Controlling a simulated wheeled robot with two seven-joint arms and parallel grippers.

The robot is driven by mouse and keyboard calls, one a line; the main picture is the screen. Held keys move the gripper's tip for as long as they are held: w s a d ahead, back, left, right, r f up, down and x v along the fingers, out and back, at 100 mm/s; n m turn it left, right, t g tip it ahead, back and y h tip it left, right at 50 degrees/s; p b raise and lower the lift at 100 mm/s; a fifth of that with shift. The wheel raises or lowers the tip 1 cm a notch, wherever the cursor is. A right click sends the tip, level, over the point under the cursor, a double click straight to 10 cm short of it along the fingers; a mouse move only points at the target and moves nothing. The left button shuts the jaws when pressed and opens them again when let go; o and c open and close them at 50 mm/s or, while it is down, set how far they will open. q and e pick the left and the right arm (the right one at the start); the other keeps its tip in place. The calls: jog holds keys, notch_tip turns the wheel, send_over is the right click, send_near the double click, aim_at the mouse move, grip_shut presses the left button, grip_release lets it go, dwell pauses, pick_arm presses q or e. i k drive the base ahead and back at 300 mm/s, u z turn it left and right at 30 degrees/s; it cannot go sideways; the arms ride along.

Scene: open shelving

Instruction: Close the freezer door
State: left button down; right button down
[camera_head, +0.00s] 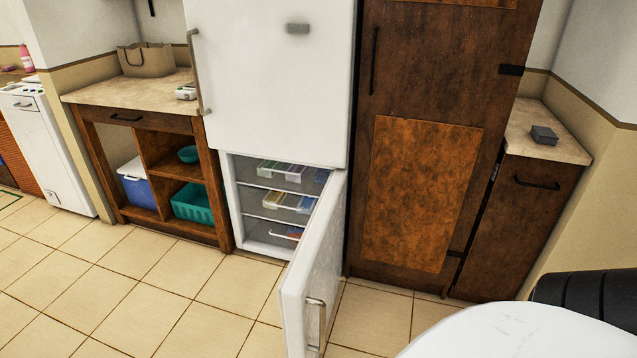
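The white freezer door (314,262) is the lower door of a tall white fridge-freezer (270,80). It stands wide open, hinged at the right and swung out toward me over the floor. A vertical metal handle (315,325) is near its free edge. The open freezer compartment (242,199) shows several wire shelves or drawers with coloured packages in them. The upper fridge door is shut, with a long handle at its left. Neither of my grippers is in view.
A wooden shelf unit (180,228) with bins stands left of the freezer. A tall brown cabinet (425,150) and a low cabinet (525,215) stand right. A white round table (520,335) and dark chair (590,300) fill the lower right. Tiled floor (150,290) is clear at left.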

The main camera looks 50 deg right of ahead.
aim_at(308, 289)
jog(key=k, duration=0.75)
jog(key=z, duration=1.55)
jog(key=i, duration=0.5)
jog(key=u, duration=0.05)
